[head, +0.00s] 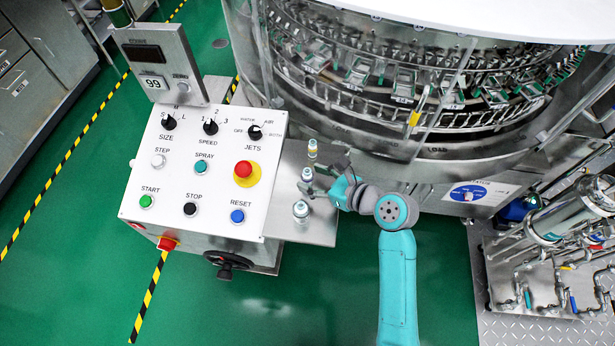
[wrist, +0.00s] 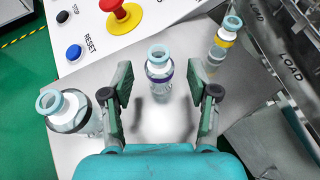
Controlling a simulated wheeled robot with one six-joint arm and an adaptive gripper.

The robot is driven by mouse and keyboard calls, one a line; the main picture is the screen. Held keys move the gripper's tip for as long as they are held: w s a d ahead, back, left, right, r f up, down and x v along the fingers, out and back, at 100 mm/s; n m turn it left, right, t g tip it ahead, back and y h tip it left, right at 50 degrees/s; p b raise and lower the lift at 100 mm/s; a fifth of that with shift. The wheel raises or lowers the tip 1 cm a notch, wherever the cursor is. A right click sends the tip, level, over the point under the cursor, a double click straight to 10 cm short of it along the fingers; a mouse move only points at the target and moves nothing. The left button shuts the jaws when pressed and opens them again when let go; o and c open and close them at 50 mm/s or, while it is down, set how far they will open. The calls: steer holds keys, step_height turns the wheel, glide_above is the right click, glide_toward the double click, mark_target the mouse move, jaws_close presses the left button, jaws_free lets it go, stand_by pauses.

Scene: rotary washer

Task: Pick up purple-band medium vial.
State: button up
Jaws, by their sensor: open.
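The purple-band medium vial (wrist: 159,78) stands upright on the metal shelf in the wrist view. It is clear with a pale blue rim and a purple band near its neck. In the head view the vial (head: 307,174) is small, at the tip of my gripper (head: 318,183). In the wrist view my gripper (wrist: 162,100) is open, with one finger to each side of the vial's line. The vial stands between the fingertips or just beyond them; I cannot tell exactly. No finger visibly touches it.
A larger vial (wrist: 68,112) stands close outside the left finger. A yellow-band vial (wrist: 222,42) stands beyond the right finger. The metal shelf (wrist: 160,132) holds all three. The control panel (head: 205,165) is left of the shelf, and the rotary washer (head: 400,90) is behind and right.

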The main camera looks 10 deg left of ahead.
steer(key=shift+x, duration=1.2)
steer(key=c, duration=1)
